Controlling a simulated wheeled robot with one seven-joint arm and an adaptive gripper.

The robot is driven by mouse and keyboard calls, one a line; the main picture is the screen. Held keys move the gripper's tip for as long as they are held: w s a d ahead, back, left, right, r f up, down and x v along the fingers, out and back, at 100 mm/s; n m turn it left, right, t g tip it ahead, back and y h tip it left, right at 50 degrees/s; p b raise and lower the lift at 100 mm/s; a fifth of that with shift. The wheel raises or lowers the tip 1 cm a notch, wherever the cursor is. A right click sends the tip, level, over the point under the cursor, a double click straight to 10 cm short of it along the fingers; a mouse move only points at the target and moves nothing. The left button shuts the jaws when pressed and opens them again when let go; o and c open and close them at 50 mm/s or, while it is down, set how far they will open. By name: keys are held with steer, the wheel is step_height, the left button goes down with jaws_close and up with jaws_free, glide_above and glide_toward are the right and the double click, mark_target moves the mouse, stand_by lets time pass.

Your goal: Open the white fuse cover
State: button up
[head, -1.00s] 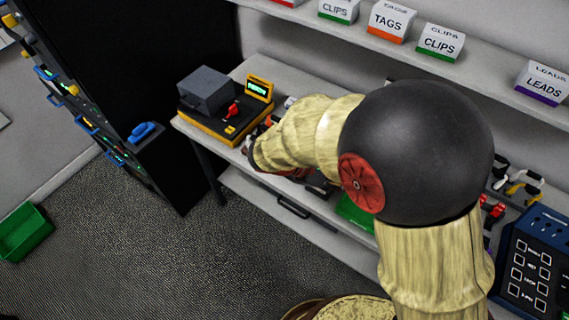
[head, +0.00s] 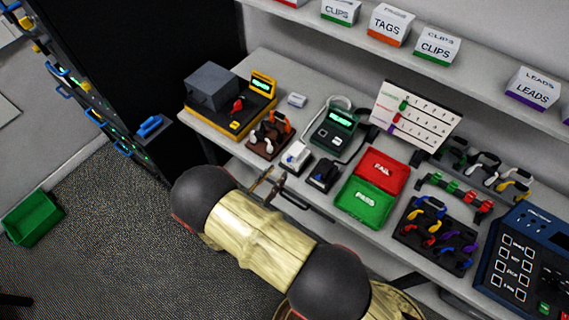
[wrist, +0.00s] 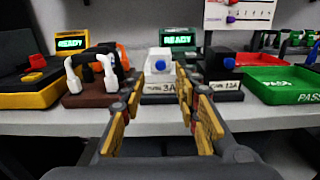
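The white fuse cover (head: 298,152) sits on a small block at the front of the bench, left of a similar black one. In the wrist view the white cover (wrist: 158,62) stands straight ahead with a blue button on its front, above a label that reads 3A. It appears closed. My gripper (head: 269,183) is in front of the bench edge, short of the cover. In the wrist view its two fingers (wrist: 160,88) are open and empty, framing the white fuse block from either side without visible contact.
The black fuse cover (wrist: 220,60) stands close on the right. A brown stand with white and orange clips (head: 268,136) is close on the left. Green and red trays (head: 366,205) lie farther right.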

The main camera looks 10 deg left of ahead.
mark_target(288, 161)
steer(key=x, duration=0.5)
steer(key=shift+w+d, duration=0.2)
steer(key=shift+w, duration=0.1)
steer(key=shift+c, duration=1.3)
jaws_close()
